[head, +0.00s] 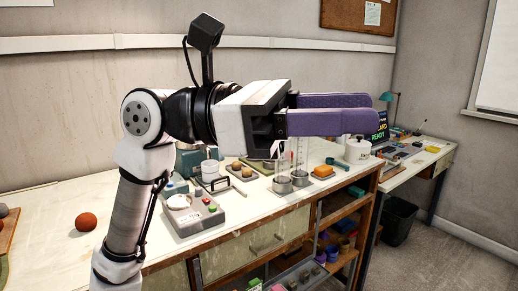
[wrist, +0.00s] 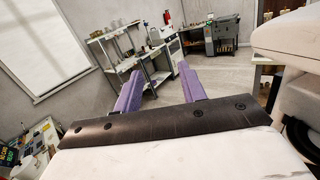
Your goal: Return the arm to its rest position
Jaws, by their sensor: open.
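My gripper (head: 372,111) is held level above the long workbench (head: 158,253) in the head view, pointing right. Its two purple fingers are apart, with nothing seen between them. In the wrist view the gripper (wrist: 158,80) also shows its fingers apart, with only the far room behind them. My white arm rises at the left of the head view and bends at the elbow toward the gripper.
A desk (head: 410,158) and dark bin (head: 399,221) stand right. Open floor (head: 440,245) lies beyond.

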